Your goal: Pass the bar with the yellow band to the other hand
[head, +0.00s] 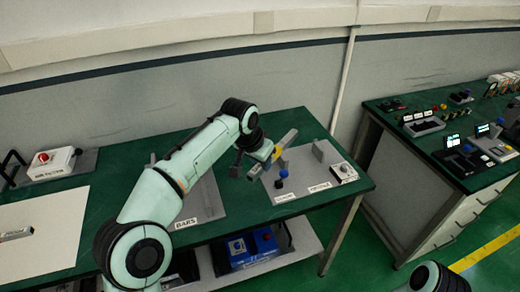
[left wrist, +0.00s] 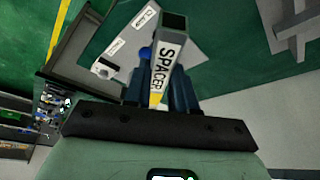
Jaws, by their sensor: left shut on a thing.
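My left gripper (head: 265,155) is shut on the bar with the yellow band (head: 288,138) and holds it over the right part of the green table. The bar is grey, and its yellow band shows close to the fingers. In the left wrist view the bar (left wrist: 166,55) stands out between the dark fingers (left wrist: 160,92). A white label on it reads SPACER, with yellow below it. My right gripper is out of view; only a part of my right arm shows at the bottom right of the head view.
A grey plate (head: 290,191) with a blue-topped knob (head: 283,173), a grey block (head: 320,151) and a white control box (head: 343,172) lies below the bar. The BARS plate (head: 207,204) is left of it. A second bench (head: 424,149) stands right, across a floor gap.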

